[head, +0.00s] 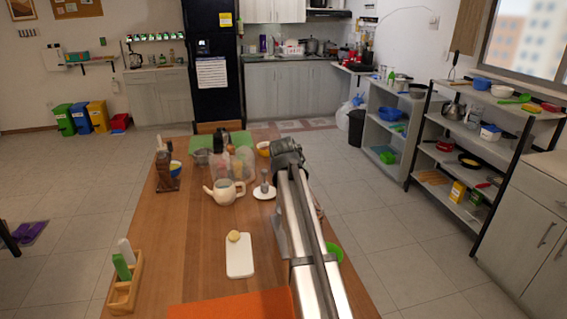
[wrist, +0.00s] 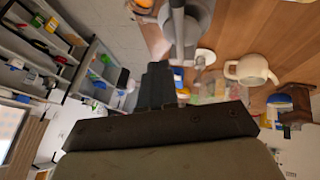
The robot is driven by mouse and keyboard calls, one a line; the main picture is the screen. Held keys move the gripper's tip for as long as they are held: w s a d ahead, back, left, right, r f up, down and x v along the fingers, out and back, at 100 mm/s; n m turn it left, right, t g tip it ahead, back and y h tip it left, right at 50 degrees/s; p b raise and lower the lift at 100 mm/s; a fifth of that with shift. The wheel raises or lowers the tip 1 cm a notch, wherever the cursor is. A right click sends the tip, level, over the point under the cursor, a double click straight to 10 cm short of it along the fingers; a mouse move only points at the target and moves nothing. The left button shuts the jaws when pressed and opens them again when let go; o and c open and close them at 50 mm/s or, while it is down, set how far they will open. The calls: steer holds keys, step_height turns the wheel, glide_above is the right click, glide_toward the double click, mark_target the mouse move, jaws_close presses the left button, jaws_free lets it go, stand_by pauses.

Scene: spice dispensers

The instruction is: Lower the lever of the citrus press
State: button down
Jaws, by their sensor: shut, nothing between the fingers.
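The grey citrus press (wrist: 199,20) stands on the wooden table, near the top middle of the wrist view. A grey upright bar, likely its lever or post, runs down in front of it; I cannot tell the lever's exact angle. In the head view my arm hides most of the press, and only a grey part (head: 281,234) shows left of the arm. My gripper (wrist: 157,85) is shut and empty, its dark fingers beside the bar and apparently apart from it. In the head view my gripper (head: 287,155) is at the arm's far end, above the table.
A cream teapot (head: 225,191) and a white saucer (head: 264,193) stand left of my arm. A white board (head: 239,262) with a small yellowish piece lies nearer. A green bowl (head: 333,253) is right of the arm. Shelves (head: 470,150) stand right, beyond open floor.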

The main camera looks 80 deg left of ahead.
steer(key=shift+d+f, duration=0.25)
steer(key=shift+f, duration=0.05)
step_height(320, 180, up, 12)
stand_by(1.3)
stand_by(0.5)
